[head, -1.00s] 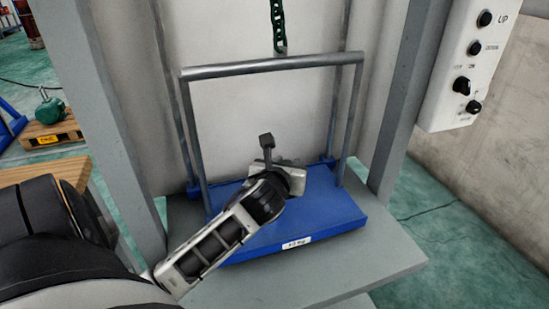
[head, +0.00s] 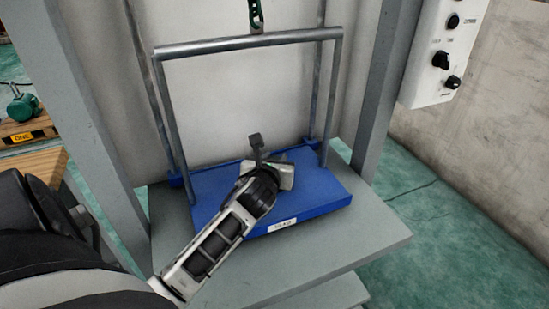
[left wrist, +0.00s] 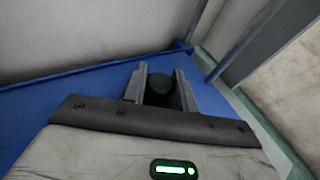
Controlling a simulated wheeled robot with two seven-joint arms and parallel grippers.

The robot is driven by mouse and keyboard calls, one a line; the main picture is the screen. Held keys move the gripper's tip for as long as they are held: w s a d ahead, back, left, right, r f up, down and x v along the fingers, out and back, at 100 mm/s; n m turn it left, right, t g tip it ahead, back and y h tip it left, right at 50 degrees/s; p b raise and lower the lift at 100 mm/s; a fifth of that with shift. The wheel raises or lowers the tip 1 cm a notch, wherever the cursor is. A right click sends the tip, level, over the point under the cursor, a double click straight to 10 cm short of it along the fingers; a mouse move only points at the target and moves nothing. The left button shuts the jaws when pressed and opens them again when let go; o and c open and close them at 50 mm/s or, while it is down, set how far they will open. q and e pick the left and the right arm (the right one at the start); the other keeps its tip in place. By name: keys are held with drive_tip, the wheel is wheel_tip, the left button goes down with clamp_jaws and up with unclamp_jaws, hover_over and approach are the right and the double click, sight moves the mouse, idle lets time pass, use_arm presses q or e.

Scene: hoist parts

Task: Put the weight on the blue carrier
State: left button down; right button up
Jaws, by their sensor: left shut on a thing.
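The blue carrier (head: 318,188) is a flat platform with a grey bar frame and a white label on its front edge. It stands on a grey shelf. My left gripper (head: 268,170) reaches over the carrier platform inside the frame. My right gripper is not in view.
Grey posts flank the carrier. A control box (head: 447,50) is at the upper right. Another green object (head: 23,107) stands on a wooden pallet at the far left. The platform's right part is clear.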

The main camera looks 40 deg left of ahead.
use_arm(q)
drive_tip(key=shift+w+r, duration=0.1)
drive_tip(key=shift+r, duration=0.3)
drive_tip(key=c, duration=1.3)
unclamp_jaws()
drive_tip(key=shift+f, duration=0.45)
drive_tip(key=shift+o, duration=1)
drive_tip(key=shift+r, duration=0.1)
drive_tip(key=p+v, duration=0.1)
drive_tip(key=v, duration=1.1)
drive_tip(key=shift+r, duration=0.15)
